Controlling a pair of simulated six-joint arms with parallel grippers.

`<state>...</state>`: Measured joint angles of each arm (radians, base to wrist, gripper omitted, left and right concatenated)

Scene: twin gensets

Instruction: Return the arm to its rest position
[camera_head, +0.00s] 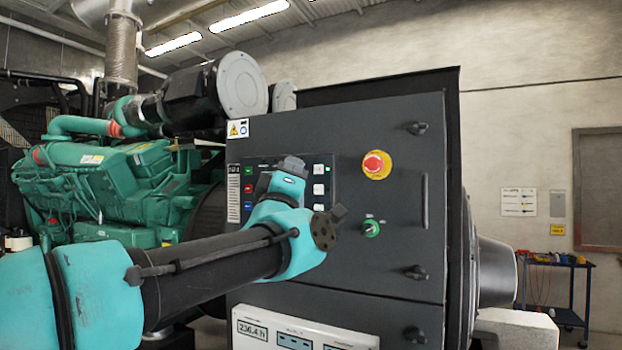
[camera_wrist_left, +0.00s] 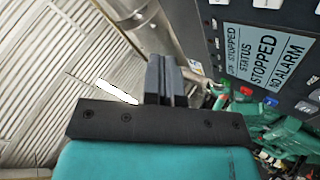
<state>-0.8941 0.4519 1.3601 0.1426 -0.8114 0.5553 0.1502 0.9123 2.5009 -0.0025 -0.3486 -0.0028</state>
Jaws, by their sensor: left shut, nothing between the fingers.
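My left arm comes in from the left across the front of the dark control cabinet (camera_head: 400,270). Its left gripper (camera_head: 292,164) is small and partly hidden by the teal wrist, in front of the button panel. In the left wrist view the left gripper (camera_wrist_left: 166,78) has its two black fingers together, with nothing between them. It points up toward the ceiling and the engine's pipe, apart from the panel. A status display (camera_wrist_left: 262,55) reads STOPPED and NO ALARM at the right of that view. My right gripper is out of view.
The cabinet carries a red emergency stop (camera_head: 376,164) on yellow and a green selector knob (camera_head: 371,228). A green engine (camera_head: 120,190) with pipes stands behind my arm at left. A blue tool cart (camera_head: 570,290) stands far right. Open floor is little visible.

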